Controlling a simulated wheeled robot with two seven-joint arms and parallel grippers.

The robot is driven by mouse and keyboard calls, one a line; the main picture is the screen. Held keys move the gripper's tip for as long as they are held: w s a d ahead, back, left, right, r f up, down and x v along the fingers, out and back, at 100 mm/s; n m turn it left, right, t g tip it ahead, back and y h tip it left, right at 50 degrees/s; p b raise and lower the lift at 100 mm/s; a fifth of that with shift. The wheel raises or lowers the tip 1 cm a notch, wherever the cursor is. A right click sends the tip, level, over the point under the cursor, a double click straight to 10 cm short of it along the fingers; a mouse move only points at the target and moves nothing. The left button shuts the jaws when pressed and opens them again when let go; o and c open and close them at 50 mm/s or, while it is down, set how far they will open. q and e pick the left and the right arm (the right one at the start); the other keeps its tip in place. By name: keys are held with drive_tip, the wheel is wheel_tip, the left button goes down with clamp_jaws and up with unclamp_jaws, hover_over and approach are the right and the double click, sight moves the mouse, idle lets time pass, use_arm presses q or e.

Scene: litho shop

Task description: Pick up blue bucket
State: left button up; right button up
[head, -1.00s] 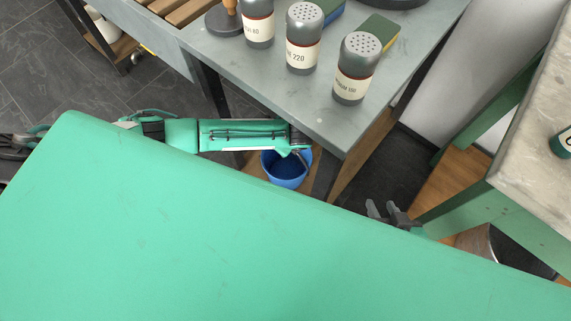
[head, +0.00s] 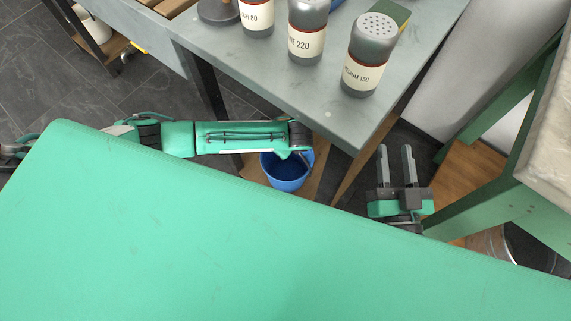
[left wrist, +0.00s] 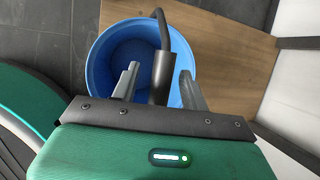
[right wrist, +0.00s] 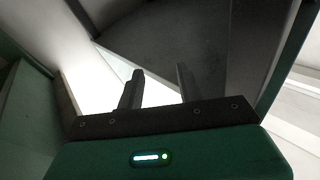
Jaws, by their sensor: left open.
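The blue bucket (head: 286,176) stands low beside the table's near corner, partly hidden by my left arm in the head view. In the left wrist view the bucket (left wrist: 104,72) opens towards the camera and looks empty where visible. A dark bar with a thicker grip (left wrist: 163,78), seemingly its handle, shows between the fingers of my left gripper (left wrist: 159,70). That gripper is open, above the bucket; contact with the grip cannot be told. My right gripper (head: 395,150) is open and empty, right of the table corner; it also shows in the right wrist view (right wrist: 160,69).
A grey table (head: 300,105) with several labelled shaker jars (head: 369,57) overhangs near the bucket. A wooden board (left wrist: 225,50) lies under the bucket. A green-framed bench (head: 500,190) stands close to my right gripper.

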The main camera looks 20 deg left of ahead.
use_arm(q)
drive_tip(key=shift+w+a+f+b, duration=0.15)
drive_tip(key=shift+f+b, duration=0.35)
drive_tip(key=shift+b, duration=0.05)
clamp_jaws()
use_arm(e)
wheel_tip(320, 180, up, 6)
drive_tip(key=d+t, duration=0.1)
drive_tip(key=t, duration=0.3)
drive_tip(key=shift+w+r, duration=0.15)
drive_tip(key=shift+w, duration=0.2)
